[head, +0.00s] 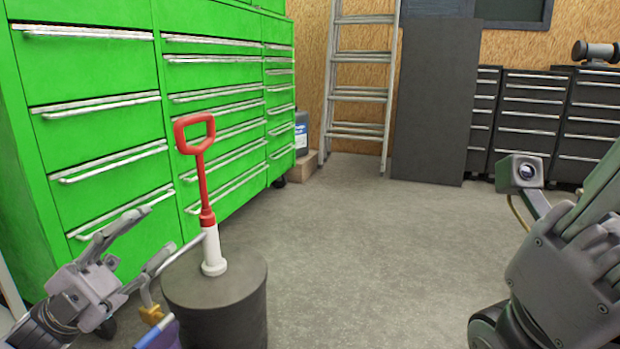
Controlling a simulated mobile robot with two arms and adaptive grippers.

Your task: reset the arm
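My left gripper (152,232) is at the lower left, its fingers spread apart and nothing visible between them. It is just left of a hand pump (203,180) with a red handle and white base. The pump stands upright on a dark round drum (218,300). A thin grey rod or spout runs from the pump toward the gripper's fingers; I cannot tell if they touch. My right arm and gripper (570,255) fill the lower right edge, and its fingertips are not clear. A small camera-like part (525,170) of mine sticks up beside it.
A green drawer cabinet (105,75) lines the left side. A ladder (360,70), a dark panel (435,100) and black drawer units (530,115) stand at the back. A blue and yellow item (158,335) is at the bottom. The concrete floor (385,240) in the middle is clear.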

